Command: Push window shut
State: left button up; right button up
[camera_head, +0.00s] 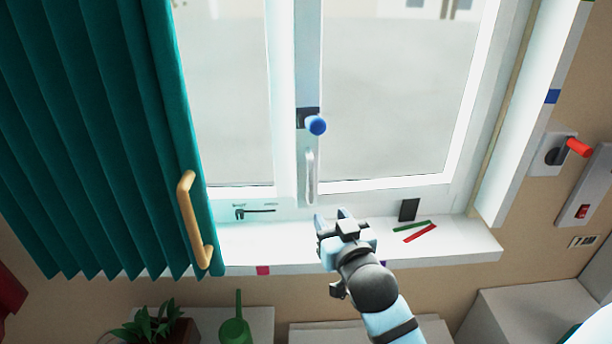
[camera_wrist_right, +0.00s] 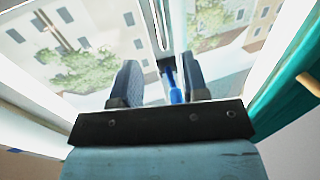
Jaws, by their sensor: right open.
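The white-framed window (camera_head: 410,90) fills the upper middle of the head view, with a glass pane on each side of a central upright. A blue knob (camera_head: 316,125) on a dark mount and a pale upright handle (camera_head: 310,178) sit on that upright. I cannot tell how far the window stands open. My right gripper (camera_head: 331,214) is open and empty over the sill, in front of and below the pale handle. In the right wrist view the blue knob (camera_wrist_right: 174,88) shows beyond and between the fingers, apart from them. My left gripper is not in view.
A teal curtain (camera_head: 90,120) with a tan handle (camera_head: 192,220) covers the left. The sill (camera_head: 460,245) holds a dark block (camera_head: 408,210) and red and green strips. A red-tipped switch (camera_head: 578,148) is on the right wall. A plant (camera_head: 150,325) and green watering can (camera_head: 235,330) stand below.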

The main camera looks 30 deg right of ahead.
aim_at(312, 184)
jog(key=p+x, duration=0.2)
jog(key=x, duration=1.1)
jog(key=shift+w+d+r, duration=0.15)
jog(key=shift+d+r, duration=0.05)
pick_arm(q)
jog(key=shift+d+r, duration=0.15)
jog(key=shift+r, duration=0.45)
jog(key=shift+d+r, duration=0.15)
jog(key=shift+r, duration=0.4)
